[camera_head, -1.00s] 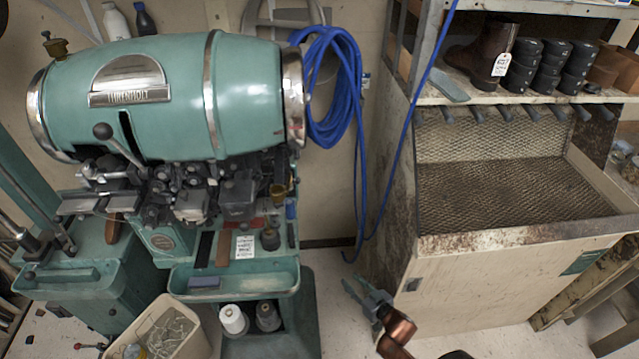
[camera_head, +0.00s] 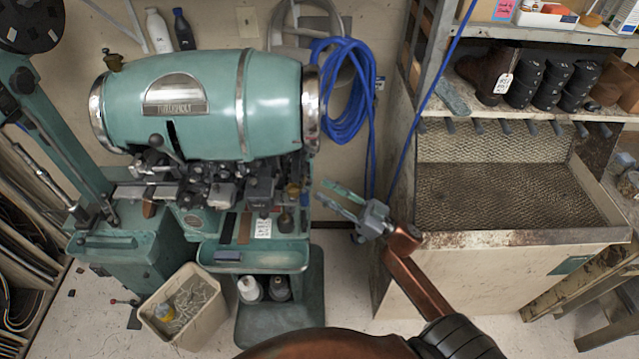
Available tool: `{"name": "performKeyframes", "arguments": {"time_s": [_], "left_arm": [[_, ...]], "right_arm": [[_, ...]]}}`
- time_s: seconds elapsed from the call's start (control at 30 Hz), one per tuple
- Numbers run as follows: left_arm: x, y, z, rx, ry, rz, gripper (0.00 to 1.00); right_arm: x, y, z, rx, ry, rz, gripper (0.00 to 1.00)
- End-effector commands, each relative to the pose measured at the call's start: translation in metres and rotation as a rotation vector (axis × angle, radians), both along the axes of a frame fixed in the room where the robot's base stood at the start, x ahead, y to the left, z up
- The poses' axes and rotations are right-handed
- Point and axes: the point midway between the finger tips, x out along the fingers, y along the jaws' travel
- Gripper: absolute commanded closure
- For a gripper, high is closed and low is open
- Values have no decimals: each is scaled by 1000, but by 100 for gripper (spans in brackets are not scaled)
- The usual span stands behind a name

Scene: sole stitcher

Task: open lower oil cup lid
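The green barrel-shaped stitching machine (camera_head: 210,105) stands at the left centre. A small brass cup (camera_head: 293,190), which looks like the lower oil cup, sits at the lower right of its mechanism. It is too small to tell how its lid stands. Another brass cup (camera_head: 114,61) is on the machine's upper left. My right gripper (camera_head: 321,189) is open and empty, with its two greenish fingers pointing left towards the lower cup. In the picture it is just right of that cup; the exact gap in depth cannot be told. My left gripper is not in view.
A coiled blue hose (camera_head: 343,95) hangs on the wall behind my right gripper. A rusty-edged cabinet with a mesh tray (camera_head: 500,205) stands at the right. A green tool tray (camera_head: 255,257) is below the mechanism, and a bin (camera_head: 187,305) stands on the floor.

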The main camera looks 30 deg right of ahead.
Motion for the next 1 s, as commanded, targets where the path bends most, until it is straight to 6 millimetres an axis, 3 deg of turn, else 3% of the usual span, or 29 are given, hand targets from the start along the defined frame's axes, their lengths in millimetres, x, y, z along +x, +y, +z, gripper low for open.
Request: {"name": "performKeyframes", "arguments": {"time_s": [0.23, 0.57, 1.0], "left_arm": [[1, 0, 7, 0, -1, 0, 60], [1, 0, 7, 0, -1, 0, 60], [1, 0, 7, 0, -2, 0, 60]], "right_arm": [[22, 15, 12, 2, 0, -1, 71], [25, 18, 12, 1, 2, -2, 71], [25, 17, 12, 0, 1, -3, 100]]}}
